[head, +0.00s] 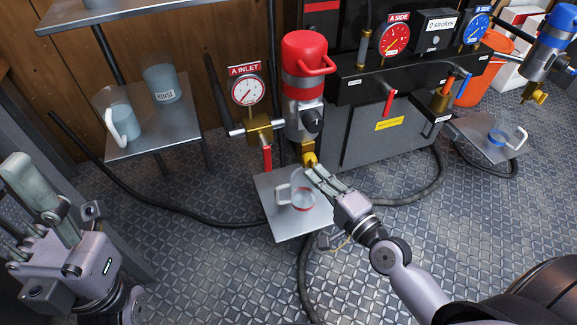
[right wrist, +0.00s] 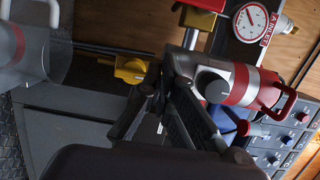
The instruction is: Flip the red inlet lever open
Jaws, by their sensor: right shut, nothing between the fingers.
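The red inlet lever (head: 267,158) hangs down from the brass valve (head: 260,128) below the A INLET gauge (head: 248,91). In the right wrist view the red lever (right wrist: 204,5) shows at the top edge, partly cut off. My right gripper (head: 316,174) is shut and empty, right of and a little below the lever, apart from it. Its fingertips are close to the yellow spout (head: 309,159) under the red pump (head: 304,52). The fingers (right wrist: 152,100) also show in the right wrist view. My left gripper (head: 40,225) is at the far left, its jaw state unclear.
A shelf (head: 190,122) with a rinse jug (head: 160,84) is at the left. Hoses (head: 205,222) run over the floor. The machine (head: 365,135) blocks the back.

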